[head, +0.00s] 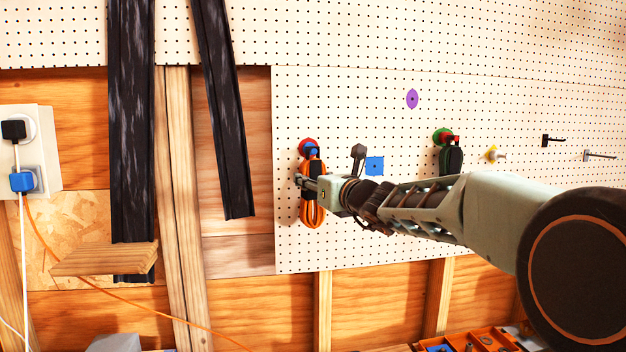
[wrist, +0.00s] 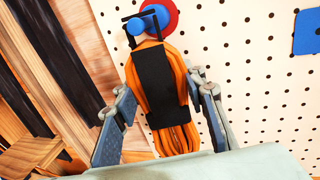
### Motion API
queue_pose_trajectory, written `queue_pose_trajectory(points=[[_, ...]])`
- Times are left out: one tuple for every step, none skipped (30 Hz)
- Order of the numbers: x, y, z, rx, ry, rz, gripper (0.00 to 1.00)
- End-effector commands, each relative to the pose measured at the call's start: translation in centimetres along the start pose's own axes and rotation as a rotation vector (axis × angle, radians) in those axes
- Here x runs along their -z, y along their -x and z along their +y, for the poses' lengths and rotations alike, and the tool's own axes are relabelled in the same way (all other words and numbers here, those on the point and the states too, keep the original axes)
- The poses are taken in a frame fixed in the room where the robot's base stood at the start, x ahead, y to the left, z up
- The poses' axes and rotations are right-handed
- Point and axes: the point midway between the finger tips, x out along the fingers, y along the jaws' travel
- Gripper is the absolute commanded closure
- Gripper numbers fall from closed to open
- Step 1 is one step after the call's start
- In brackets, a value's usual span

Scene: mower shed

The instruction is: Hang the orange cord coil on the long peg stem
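The orange cord coil (head: 313,215) hangs upright against the pegboard below a red disc (head: 306,146) with a blue-ended peg (head: 312,152). A black band wraps its middle, and a black loop at its top is at the peg. In the wrist view the coil (wrist: 178,141) lies between the two fingers of my gripper (wrist: 163,112). The fingers are apart, with a visible gap on each side of the coil. A long thin metal peg stem (head: 600,155) sticks out empty at the far right of the board. My gripper hides part of the coil in the head view.
A dark coil (head: 451,160) hangs by a green disc (head: 441,136). A yellow-based peg (head: 495,155) and a black peg (head: 551,139) stand empty. A blue square (head: 375,166) and purple oval (head: 412,99) mark the board. An orange tray (head: 490,339) lies below.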

Motion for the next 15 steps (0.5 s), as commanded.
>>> queue_pose_trajectory(points=[[-0.16, 0.01, 0.04, -0.001, 0.001, -0.003, 0.56], [-0.15, 0.01, 0.04, -0.001, 0.001, -0.002, 0.53], [-0.14, 0.01, 0.03, 0.000, 0.001, -0.002, 0.49], [-0.13, 0.01, 0.03, 0.000, 0.000, -0.002, 0.45], [-0.12, 0.01, 0.03, 0.000, 0.000, -0.002, 0.42], [-0.10, 0.01, 0.03, 0.000, 0.000, -0.002, 0.41], [-0.09, 0.01, 0.03, 0.000, 0.000, -0.001, 0.41], [-0.08, 0.01, 0.02, 0.000, 0.000, -0.001, 0.41], [-0.07, 0.01, 0.02, 0.000, 0.000, -0.001, 0.41], [-0.06, 0.01, 0.02, 0.000, 0.000, -0.001, 0.41], [-0.05, 0.01, 0.01, 0.000, 0.000, -0.001, 0.41], [0.11, 0.00, -0.02, 0.000, 0.000, 0.002, 0.41], [0.11, 0.02, -0.02, 0.000, 0.000, 0.002, 0.41], [0.10, 0.07, -0.03, 0.001, 0.000, 0.002, 0.41], [0.06, 0.20, -0.04, 0.001, 0.000, 0.001, 0.41]])
